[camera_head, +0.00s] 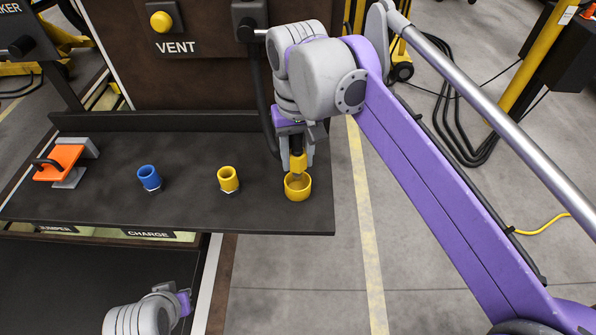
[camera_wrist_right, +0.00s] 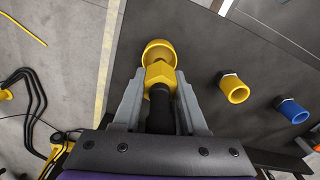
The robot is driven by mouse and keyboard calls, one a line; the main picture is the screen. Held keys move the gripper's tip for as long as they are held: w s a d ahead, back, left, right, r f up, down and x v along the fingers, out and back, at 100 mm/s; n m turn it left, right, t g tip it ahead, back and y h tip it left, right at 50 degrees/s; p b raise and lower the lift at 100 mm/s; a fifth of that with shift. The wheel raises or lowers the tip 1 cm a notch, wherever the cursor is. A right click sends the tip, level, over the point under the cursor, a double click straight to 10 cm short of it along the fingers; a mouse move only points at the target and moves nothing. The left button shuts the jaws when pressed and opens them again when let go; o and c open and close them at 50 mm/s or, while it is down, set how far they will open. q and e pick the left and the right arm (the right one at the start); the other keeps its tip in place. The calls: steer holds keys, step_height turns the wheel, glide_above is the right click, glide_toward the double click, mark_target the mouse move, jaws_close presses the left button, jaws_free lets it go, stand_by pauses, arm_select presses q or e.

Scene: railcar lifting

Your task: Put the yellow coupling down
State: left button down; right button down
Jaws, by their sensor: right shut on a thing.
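The yellow coupling (camera_head: 298,162) is on the end of a black hose, held between the fingers of my right gripper (camera_head: 297,166). It points down at a round yellow cup (camera_head: 297,192) near the right end of the dark shelf. In the right wrist view the coupling (camera_wrist_right: 159,74) sits between both fingers, with the cup (camera_wrist_right: 158,46) just beyond its tip. The tip overlaps the cup's opening; I cannot tell whether it touches the bottom. My left gripper (camera_head: 184,302) is low at the left, apart from these things, and its fingers are unclear.
A smaller yellow socket (camera_head: 228,179) and a blue socket (camera_head: 149,178) stand on the shelf (camera_head: 190,210) left of the cup. An orange clamp-like part (camera_head: 60,163) is at its left end. The brown VENT panel (camera_head: 210,85) rises behind. The shelf's right edge is close to the cup.

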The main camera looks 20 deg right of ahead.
mark_target(298, 138)
steer(key=shift+f, duration=2.05)
steer(key=shift+f, duration=0.15)
steer(key=shift+c, duration=2.2)
jaws_free()
step_height(298, 138, up, 12)
steer(key=shift+r+p, duration=0.2)
steer(key=shift+p, duration=0.3)
